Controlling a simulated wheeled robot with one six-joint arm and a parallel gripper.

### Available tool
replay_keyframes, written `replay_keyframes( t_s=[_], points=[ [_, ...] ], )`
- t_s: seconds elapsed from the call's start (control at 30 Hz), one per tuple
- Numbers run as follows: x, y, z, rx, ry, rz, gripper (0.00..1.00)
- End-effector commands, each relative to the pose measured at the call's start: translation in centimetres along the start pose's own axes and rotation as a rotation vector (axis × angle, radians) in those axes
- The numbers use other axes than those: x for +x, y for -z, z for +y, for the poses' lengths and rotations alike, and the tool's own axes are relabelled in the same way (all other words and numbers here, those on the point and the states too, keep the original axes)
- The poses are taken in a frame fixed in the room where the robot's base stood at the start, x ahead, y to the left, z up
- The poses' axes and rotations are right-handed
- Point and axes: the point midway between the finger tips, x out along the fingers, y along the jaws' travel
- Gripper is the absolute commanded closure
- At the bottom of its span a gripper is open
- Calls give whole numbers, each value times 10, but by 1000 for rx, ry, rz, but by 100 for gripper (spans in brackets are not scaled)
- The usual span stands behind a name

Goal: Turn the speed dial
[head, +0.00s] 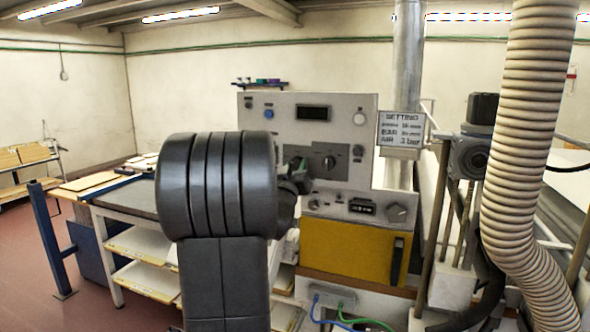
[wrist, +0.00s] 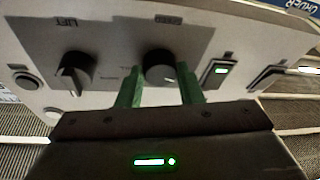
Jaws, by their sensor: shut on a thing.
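The speed dial (wrist: 160,67) is a round black knob with a pale pointer mark, on the grey panel in the wrist view. The label above it appears upside down and blurred. My gripper (wrist: 161,88) has its two green fingers on either side of the dial, shut on it. In the head view my gripper (head: 298,168) reaches the front of the grey control panel (head: 285,112). My dark arm and gripper hide the speed dial there.
A second black knob, labelled LIFT (wrist: 74,73), sits beside the speed dial. A lit green rocker switch (wrist: 217,72) is close on the other side. A ribbed hose (head: 522,130) hangs at the right. A workbench (head: 120,200) stands at the left.

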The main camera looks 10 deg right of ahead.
Motion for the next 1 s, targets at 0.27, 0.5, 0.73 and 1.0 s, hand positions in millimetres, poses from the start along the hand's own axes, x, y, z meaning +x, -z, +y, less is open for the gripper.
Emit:
replay_keyframes(
  t_s=[0.27, 0.5, 0.73, 1.0],
  points=[
    [0, 0, 0, 0, 0, 0, 45],
    [-4, 0, 0, 0, 0, 1, 45],
    [-38, -2, -1, 1, 1, 1, 45],
    [-97, -2, -1, 1, 2, 2, 45]
  ],
)
